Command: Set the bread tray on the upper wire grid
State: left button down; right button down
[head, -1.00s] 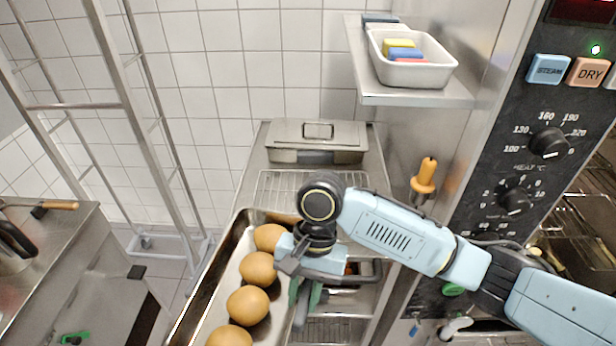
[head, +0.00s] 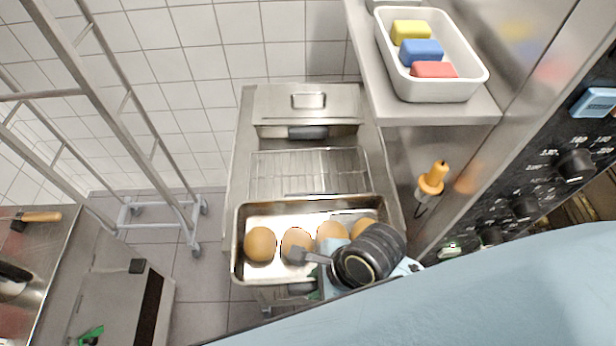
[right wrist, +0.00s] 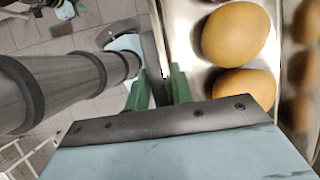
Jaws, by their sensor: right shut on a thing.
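The bread tray (head: 240,235) is a shallow metal pan holding several brown rolls (head: 260,244). My right gripper (head: 318,290) is shut on its near wall; the wrist partly covers the tray's near right part. In the right wrist view the green fingers (right wrist: 160,82) are at the tray's edge, beside the rolls. The upper wire grid (head: 310,172) lies just beyond the tray, bare where it shows. The tray's far wall appears at the grid's near edge; whether they touch I cannot tell. My left gripper seems to show only as green fingers (head: 88,335) at the lower left.
A lidded metal container (head: 306,103) stands behind the grid. A shelf on the right bears a white bin (head: 435,88) with coloured blocks. An orange-handled tool (head: 433,178) is on the oven side. A rack frame (head: 110,110) stands left, with floor between.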

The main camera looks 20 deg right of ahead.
aim_at(311, 211)
jog(key=w+d, duration=0.1)
jog(key=w, duration=0.4)
jog(key=w+d+p, duration=0.1)
jog(key=w+d, duration=0.1)
jog(key=w, duration=0.4)
jog(key=w+d, duration=0.2)
jog(key=w, duration=0.3)
jog(key=shift+w+r, duration=0.1)
jog(key=shift+w, duration=0.55)
jog(key=shift+f, duration=1.8)
jog(key=c, duration=1.2)
grip_release()
jog(key=shift+s+f, duration=0.1)
jog(key=shift+f, duration=0.05)
jog(key=v, duration=0.7)
jog(key=shift+d+r, duration=0.1)
jog(key=shift+r, duration=0.25)
